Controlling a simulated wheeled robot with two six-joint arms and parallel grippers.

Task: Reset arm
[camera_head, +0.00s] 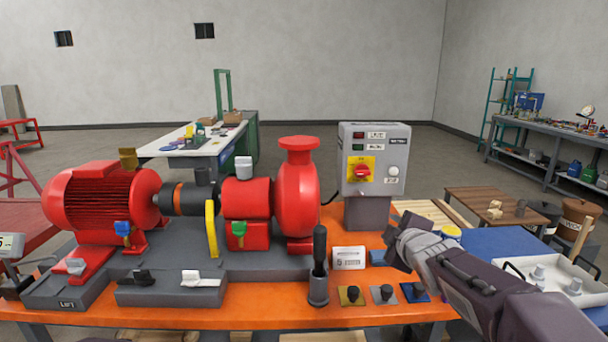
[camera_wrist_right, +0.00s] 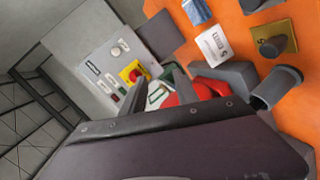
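My right arm reaches in from the lower right in the head view. Its gripper (camera_head: 396,246) is above the orange bench, just right of the white label card and below the grey control box. Nothing is seen held in it, but its fingers are too foreshortened to tell their opening. In the right wrist view, my dark gripper body fills the lower part. The grey control box (camera_head: 374,160) has a red knob on a yellow plate (camera_head: 361,170); it also shows in the right wrist view (camera_wrist_right: 105,60). My left gripper is in neither view.
A red motor (camera_head: 100,195) and red pump (camera_head: 297,195) stand on the orange bench (camera_head: 215,318). An upright black-handled lever (camera_head: 319,265) and small black knobs on coloured plates line the front. A white tray (camera_head: 590,292) lies right, beyond my arm.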

